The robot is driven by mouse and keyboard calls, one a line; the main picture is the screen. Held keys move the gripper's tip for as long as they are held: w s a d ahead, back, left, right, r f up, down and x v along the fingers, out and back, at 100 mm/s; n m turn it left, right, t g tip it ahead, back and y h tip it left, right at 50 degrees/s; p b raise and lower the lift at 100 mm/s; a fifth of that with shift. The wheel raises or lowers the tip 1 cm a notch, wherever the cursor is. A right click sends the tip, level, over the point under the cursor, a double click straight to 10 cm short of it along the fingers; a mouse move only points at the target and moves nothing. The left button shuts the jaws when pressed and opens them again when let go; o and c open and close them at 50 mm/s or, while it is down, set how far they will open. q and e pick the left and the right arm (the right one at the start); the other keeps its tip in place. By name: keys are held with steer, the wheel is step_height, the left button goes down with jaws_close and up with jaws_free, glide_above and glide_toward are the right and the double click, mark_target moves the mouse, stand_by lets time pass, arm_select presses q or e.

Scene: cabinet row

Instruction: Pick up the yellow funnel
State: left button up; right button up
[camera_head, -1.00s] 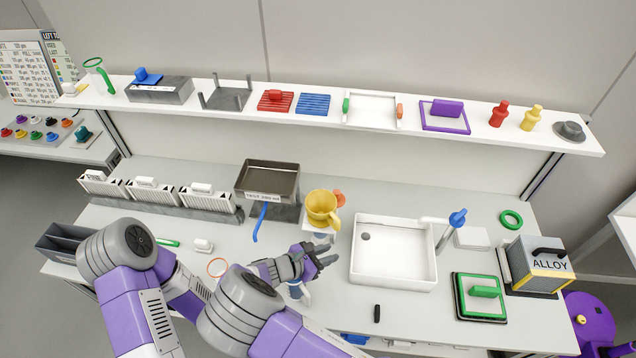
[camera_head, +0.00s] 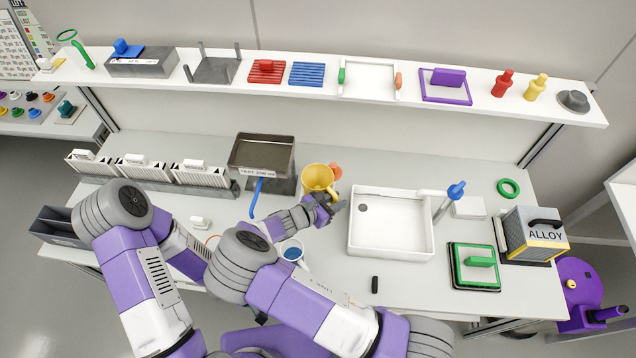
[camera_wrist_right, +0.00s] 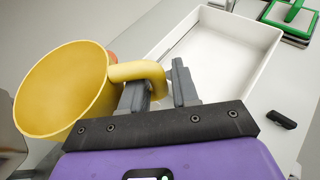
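The yellow funnel (camera_head: 317,178), a wide cone with a curved handle, is upright near the bench middle, left of the white sink tray. In the right wrist view its open mouth (camera_wrist_right: 62,88) fills the left side. My right gripper (camera_head: 334,203) is at its handle side. In the wrist view the two fingers of my right gripper (camera_wrist_right: 160,85) are apart, with the handle's end between them. A gap shows between handle and right finger. What is under the funnel is mostly hidden by the gripper. My left gripper is hidden behind my arms.
The white tray (camera_head: 404,251) with a tap is close on the right. A dark box on a stand (camera_head: 282,158) and a blue lever (camera_head: 256,197) are close on the left. A white cup with blue inside (camera_head: 292,251) stands in front. The shelf (camera_head: 220,82) runs above.

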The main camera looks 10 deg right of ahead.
jaws_close()
steer(key=shift+w+r, duration=0.1)
